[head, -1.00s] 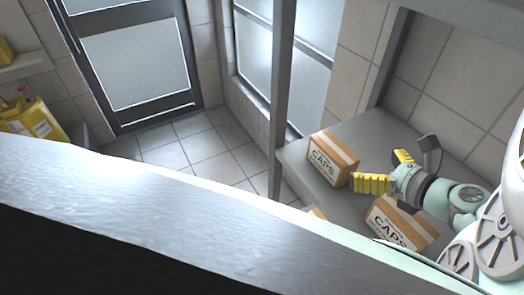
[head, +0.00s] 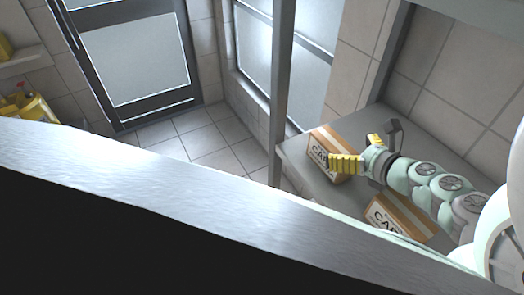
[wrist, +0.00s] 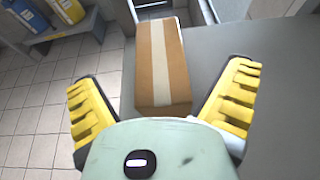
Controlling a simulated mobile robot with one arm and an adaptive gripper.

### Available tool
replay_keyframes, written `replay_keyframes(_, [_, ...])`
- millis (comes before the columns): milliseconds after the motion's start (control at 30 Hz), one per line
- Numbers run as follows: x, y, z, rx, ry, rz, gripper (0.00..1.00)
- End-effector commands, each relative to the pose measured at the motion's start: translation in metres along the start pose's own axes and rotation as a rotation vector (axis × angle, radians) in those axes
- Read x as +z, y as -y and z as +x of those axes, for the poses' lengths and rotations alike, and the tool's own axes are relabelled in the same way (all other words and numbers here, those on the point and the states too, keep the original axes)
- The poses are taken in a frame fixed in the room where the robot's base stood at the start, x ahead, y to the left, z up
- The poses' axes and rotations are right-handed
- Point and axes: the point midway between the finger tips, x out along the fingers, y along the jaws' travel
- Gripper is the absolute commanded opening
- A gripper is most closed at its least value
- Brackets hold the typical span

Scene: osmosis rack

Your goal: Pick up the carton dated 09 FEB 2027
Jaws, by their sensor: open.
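A brown carton with a white label reading CAPS (head: 322,146) stands on the grey shelf at the far end in the head view. In the wrist view the same carton (wrist: 163,62), with a pale tape strip along its top, lies ahead between the fingers. My gripper (wrist: 163,98) is open with yellow ribbed fingers apart on either side of the carton's near end. The gripper (head: 358,152) partly covers the carton in the head view. A second CAPS carton (head: 398,217) stands nearer on the shelf, beside my arm. No date is readable on either carton.
The grey shelf (head: 300,150) has an upright post (head: 281,90) at its left edge. A broad metal beam (head: 150,165) crosses the foreground. Tiled wall stands behind the shelf. Yellow containers (head: 28,108) are far left, and tiled floor lies open beyond.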

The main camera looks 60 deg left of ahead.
Motion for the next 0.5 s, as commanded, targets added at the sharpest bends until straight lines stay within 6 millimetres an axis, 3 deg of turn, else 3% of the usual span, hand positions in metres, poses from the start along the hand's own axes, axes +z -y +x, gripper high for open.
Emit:
replay_keyframes(300, [0.003,-0.001,0.032,0.003,0.0,-0.002,0.99])
replay_keyframes(500, [0.0,-0.002,0.038,0.005,-0.001,-0.001,0.99])
